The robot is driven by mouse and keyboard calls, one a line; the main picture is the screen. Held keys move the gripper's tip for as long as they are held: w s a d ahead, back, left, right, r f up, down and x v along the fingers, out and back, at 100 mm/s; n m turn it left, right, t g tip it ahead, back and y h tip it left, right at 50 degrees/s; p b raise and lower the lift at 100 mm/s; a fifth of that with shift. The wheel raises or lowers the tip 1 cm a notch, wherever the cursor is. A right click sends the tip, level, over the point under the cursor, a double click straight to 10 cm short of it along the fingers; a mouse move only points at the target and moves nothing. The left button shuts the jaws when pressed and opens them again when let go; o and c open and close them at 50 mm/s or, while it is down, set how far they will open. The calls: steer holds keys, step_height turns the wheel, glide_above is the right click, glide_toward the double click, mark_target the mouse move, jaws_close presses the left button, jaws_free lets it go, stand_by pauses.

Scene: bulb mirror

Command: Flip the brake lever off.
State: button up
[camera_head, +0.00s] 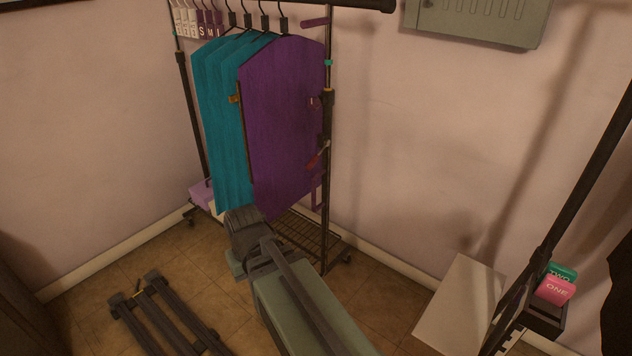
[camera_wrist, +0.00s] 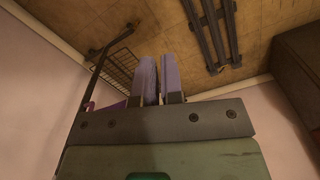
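I see nothing held. The lever is not visible in the wrist view.
Teal and purple garments (camera_head: 284,120) hang on the rack, with letter tags at its top left. A dark slatted frame (camera_head: 165,318) lies on the floor at left. A white panel (camera_head: 460,305) and a stand with green and pink blocks (camera_head: 556,289) are at right. Floor shows between.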

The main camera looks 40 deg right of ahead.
steer(key=w+d+f+m+y+b, duration=0.1)
steer(key=w+d+f+b, duration=0.1)
steer(key=d+f+b, duration=0.1)
steer(key=w+d+f+m+t+y+b, duration=0.1)
steer(key=w+d+f+b, duration=0.1)
steer(key=d+f+b, duration=0.2)
steer(key=w+d+f+m+y+b, duration=0.1)
steer(key=w+d+f+b, duration=0.1)
steer(key=f+b, duration=0.3)
steer(key=shift+d+f+m+t, duration=0.2)
steer(key=shift+d+f, duration=0.25)
steer(key=shift+f, duration=0.35)
steer(key=shift+d+f+m+t, duration=0.15)
steer(key=shift+d+f, duration=0.25)
steer(key=shift+f, duration=0.4)
jaws_close()
steer(key=w+d+f+m+t+y+b, duration=0.3)
steer(key=w+d+m+t+b, duration=0.1)
steer(key=d+b, duration=0.45)
steer(key=w+d+f+m+t+y+b, duration=0.25)
steer(key=w+d+m+t+b, duration=0.2)
steer(key=d+b, duration=0.45)
steer(key=d+r+m+t+y, duration=0.3)
steer(key=d+r+m+t, duration=0.7)
steer(key=d, duration=0.5)
step_height(320, 180, up, 2)
steer(key=shift+w+d+r+t+b, duration=0.2)
steer(key=shift+w+r+t+b, duration=0.05)
steer(key=shift+t+b, duration=0.2)
